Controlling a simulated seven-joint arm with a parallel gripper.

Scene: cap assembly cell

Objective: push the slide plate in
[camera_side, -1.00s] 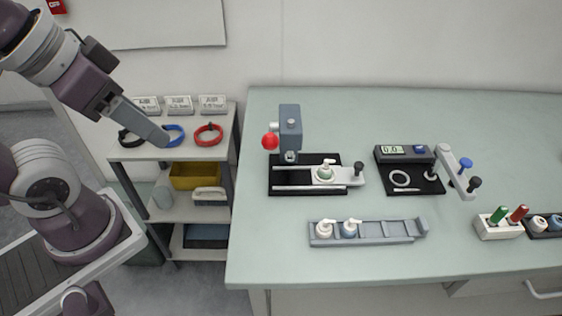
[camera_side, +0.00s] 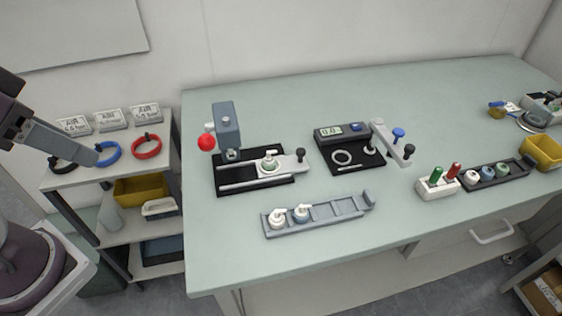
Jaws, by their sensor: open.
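The slide plate (camera_side: 287,165) is a light grey plate with a black knob (camera_side: 300,155) at its right end. It lies on the rails of a black base (camera_side: 225,180) and sticks out past the base's right edge. A white pump cap (camera_side: 269,160) stands on the plate. A blue-grey press head (camera_side: 227,125) with a red ball handle stands at the back left of the base, left of the cap. My gripper (camera_side: 95,157) is at the far left, by the shelf's blue ring and well away from the plate. Its fingers show edge-on, and nothing shows held.
A grey tray (camera_side: 335,211) with two pump caps lies in front of the base. A gauge unit (camera_side: 340,134) with a lever clamp (camera_side: 390,140) stands to the right. A white holder (camera_side: 437,187) has green and red pens. The front left table is clear.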

